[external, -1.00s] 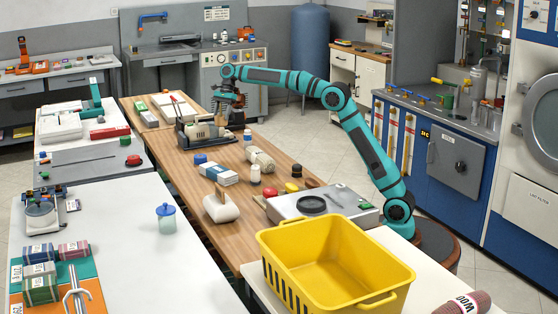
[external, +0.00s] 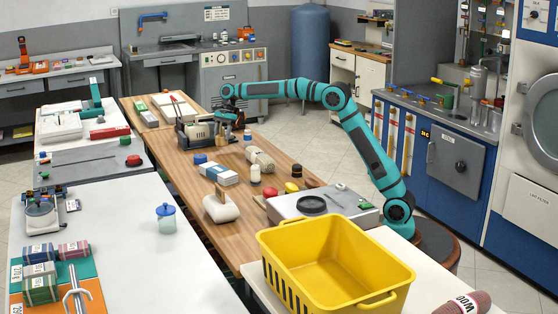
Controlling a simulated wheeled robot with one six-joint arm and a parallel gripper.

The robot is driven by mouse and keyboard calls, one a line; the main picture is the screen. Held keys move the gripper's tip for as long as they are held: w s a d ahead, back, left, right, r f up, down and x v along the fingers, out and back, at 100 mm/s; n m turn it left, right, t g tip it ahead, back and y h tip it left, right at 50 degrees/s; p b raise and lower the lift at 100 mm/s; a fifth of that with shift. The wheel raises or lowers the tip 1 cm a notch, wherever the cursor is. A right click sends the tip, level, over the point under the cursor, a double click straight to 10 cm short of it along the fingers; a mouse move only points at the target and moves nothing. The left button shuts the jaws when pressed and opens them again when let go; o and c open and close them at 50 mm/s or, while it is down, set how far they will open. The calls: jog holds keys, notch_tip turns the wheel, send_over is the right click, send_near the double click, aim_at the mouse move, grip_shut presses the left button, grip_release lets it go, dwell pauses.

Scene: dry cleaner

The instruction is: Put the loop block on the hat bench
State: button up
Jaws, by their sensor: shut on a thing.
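My gripper (external: 229,116) is low over the far part of the long wooden table, at the right side of a dark box-like stand (external: 196,132) with a pale front. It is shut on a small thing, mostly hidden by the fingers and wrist. I cannot tell whether this thing is the loop block, or whether it touches the stand or the table. A white rounded block with a wooden handle (external: 221,207) lies nearer on the table. I cannot tell for sure which surface is the hat bench; the long wooden table (external: 178,157) is under my gripper.
Small bottles, a blue-and-white pack (external: 216,174) and a cream roll (external: 261,159) lie nearer on the wooden table. A grey flat device (external: 318,203) and a yellow basket (external: 335,262) stand at the near end. The table's left strip is mostly clear.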

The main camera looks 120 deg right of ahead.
aim_at(222, 140)
jog(key=shift+f, duration=1.75)
jog(key=shift+f, duration=0.15)
jog(key=o, duration=1)
jog(key=v, duration=1.2)
jog(key=shift+w, duration=0.1)
